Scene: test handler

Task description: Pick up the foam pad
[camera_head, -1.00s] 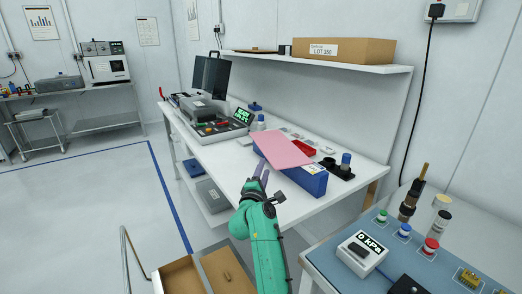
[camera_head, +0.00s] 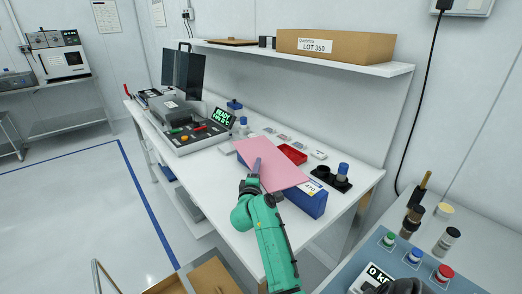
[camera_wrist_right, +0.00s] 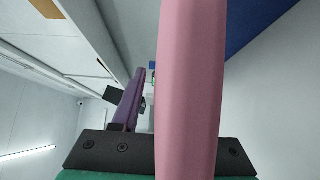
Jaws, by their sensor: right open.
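The foam pad (camera_head: 281,170) is a flat pink sheet lying on top of a blue box (camera_head: 306,204) on the white workbench, its left part overhanging. My right gripper (camera_head: 256,167), on a green arm, is at the pad's near left edge. One purple finger shows against the pad; the other seems hidden by it. In the right wrist view the pad's pink edge (camera_wrist_right: 190,80) stands very close, running down across the palm and beside the purple finger (camera_wrist_right: 130,100). The jaws are open; whether the pad touches either finger I cannot tell. My left gripper is out of view.
A red tray (camera_head: 293,153) and a black holder (camera_head: 331,178) lie behind the box. A shelf (camera_head: 330,61) hangs above. The bench (camera_head: 215,175) is bare left of the pad.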

